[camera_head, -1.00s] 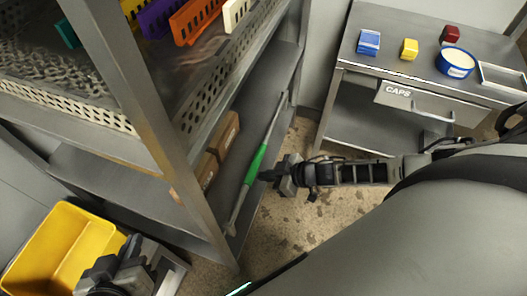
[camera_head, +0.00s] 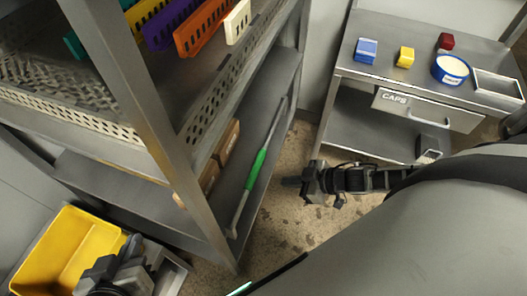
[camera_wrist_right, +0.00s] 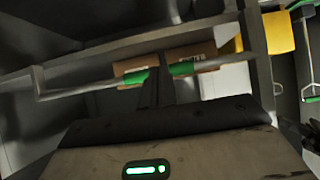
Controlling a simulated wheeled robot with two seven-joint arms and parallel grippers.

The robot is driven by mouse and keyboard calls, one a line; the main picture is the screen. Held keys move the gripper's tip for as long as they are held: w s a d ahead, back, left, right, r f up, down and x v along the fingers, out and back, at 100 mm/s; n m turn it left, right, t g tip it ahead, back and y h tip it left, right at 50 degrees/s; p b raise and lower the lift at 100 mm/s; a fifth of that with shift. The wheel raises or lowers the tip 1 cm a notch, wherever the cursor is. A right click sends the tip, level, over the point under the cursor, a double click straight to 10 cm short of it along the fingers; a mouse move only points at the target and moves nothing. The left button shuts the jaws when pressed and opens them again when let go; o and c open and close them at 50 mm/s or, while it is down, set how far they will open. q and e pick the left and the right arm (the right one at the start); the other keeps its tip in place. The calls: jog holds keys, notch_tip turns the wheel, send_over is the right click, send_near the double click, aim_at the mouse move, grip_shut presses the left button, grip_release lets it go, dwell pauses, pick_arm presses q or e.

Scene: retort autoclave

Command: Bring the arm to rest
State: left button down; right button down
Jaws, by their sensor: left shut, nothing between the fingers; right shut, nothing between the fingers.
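My right gripper (camera_head: 292,182) is shut and empty in the head view. It hangs over the floor, right of the lower shelf and apart from the green-handled rod. In the right wrist view its closed fingers (camera_wrist_right: 153,88) point toward the shelf and overlap the rod in the picture. My left gripper (camera_head: 103,275) shows at the bottom left, beside the yellow bin, and is shut and empty. A grey rod with a green grip (camera_head: 256,168) lies on the lower shelf; it also shows in the right wrist view (camera_wrist_right: 183,69).
A steel rack (camera_head: 160,120) holds colored slotted pieces above and brown boxes (camera_head: 227,142) below. A yellow bin (camera_head: 55,255) stands bottom left. A side table (camera_head: 420,75) with a CAPS drawer carries small blocks, a blue-rimmed tub (camera_head: 451,69) and a tray. Floor (camera_head: 290,225) between is clear.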

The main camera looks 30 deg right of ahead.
jog(key=shift+s+d+r, duration=0.2)
jog(key=shift+s+d, duration=0.05)
jog(key=shift+s, duration=0.05)
dwell(0.4)
